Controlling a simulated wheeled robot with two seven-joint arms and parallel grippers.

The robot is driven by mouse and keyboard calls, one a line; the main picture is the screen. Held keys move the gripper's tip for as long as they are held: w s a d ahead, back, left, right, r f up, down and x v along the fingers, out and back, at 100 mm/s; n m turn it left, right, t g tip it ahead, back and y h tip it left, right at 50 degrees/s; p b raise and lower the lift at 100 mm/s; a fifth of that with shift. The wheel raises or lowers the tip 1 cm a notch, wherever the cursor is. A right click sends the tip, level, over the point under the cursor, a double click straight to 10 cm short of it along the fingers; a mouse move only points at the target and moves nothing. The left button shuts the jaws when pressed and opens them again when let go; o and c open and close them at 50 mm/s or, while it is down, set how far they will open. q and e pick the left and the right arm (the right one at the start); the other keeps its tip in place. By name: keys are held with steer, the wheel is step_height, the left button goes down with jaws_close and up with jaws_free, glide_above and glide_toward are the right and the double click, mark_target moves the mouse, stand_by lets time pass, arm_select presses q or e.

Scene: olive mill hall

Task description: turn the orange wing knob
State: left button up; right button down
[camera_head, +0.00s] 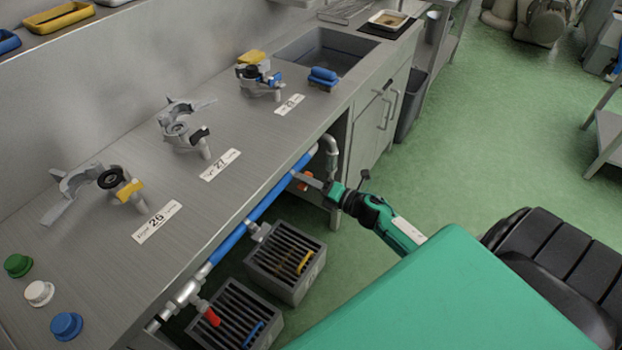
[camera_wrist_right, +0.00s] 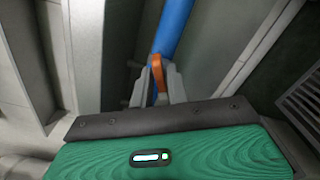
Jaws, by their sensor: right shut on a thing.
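The orange wing knob (camera_head: 303,186) is on the blue pipe (camera_head: 262,206) under the front edge of the steel counter. In the head view it is small and partly hidden by my right gripper (camera_head: 308,178). In the right wrist view the knob (camera_wrist_right: 157,72) stands edge-on between the two grey fingers of my right gripper (camera_wrist_right: 159,84), which is shut on it. The blue pipe (camera_wrist_right: 174,30) runs on behind the knob. My left gripper is not in view.
A red handle (camera_head: 211,316) sits lower on the pipe. Two slatted grey crates (camera_head: 287,253) stand on the floor below. The counter (camera_head: 115,262) overhangs the pipe and carries clamps, number labels and coloured buttons. Green floor (camera_head: 455,160) is open to the right.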

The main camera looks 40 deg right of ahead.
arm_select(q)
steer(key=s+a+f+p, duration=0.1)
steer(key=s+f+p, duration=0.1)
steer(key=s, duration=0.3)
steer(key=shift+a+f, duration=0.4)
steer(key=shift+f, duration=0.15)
arm_select(e)
steer(key=m, duration=0.5)
steer(key=shift+d, duration=0.1)
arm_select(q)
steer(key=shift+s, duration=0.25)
arm_select(e)
steer(key=shift+f+m, duration=0.1)
steer(key=shift+m, duration=0.3)
steer(key=c, duration=1.5)
jaws_free()
